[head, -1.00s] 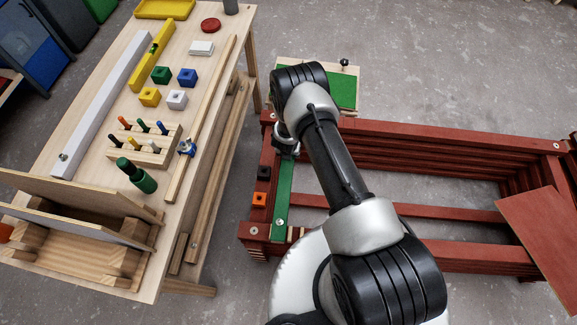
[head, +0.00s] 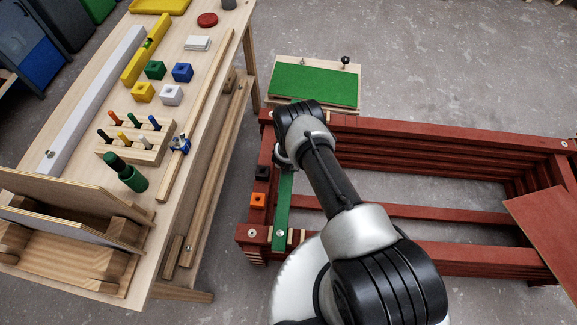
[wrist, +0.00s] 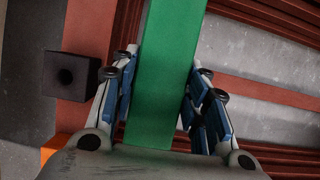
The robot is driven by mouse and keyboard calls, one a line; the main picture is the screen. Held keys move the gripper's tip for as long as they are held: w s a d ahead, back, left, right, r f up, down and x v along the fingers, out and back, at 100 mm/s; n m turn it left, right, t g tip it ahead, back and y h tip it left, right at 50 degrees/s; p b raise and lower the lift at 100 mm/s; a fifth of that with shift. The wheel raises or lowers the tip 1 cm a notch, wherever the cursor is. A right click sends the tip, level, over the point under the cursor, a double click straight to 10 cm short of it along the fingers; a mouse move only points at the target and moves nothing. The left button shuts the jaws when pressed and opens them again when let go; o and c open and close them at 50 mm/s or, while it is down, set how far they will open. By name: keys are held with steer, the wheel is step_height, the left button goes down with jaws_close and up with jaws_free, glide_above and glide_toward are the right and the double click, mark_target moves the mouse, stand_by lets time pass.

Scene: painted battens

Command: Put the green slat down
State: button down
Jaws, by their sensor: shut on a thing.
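The green slat (head: 284,205) lies lengthwise along the left end of the red batten frame (head: 440,129). Its near end, with a bolt head, is over the frame's near left corner. My gripper (wrist: 163,80) is shut on the slat, with blue pads along both its sides in the wrist view. I cannot tell whether the slat rests fully on the frame.
A black block (head: 262,172) and an orange block (head: 258,200) sit on the red end board left of the slat. A green-topped board (head: 315,84) is behind the frame. A workbench with cubes and pegs stands left. A red panel (head: 545,225) leans at right.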

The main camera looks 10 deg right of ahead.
steer(key=shift+w+r, duration=0.1)
steer(key=shift+r, duration=0.05)
steer(key=c, duration=0.9)
jaws_free()
steer(key=shift+c, duration=0.2)
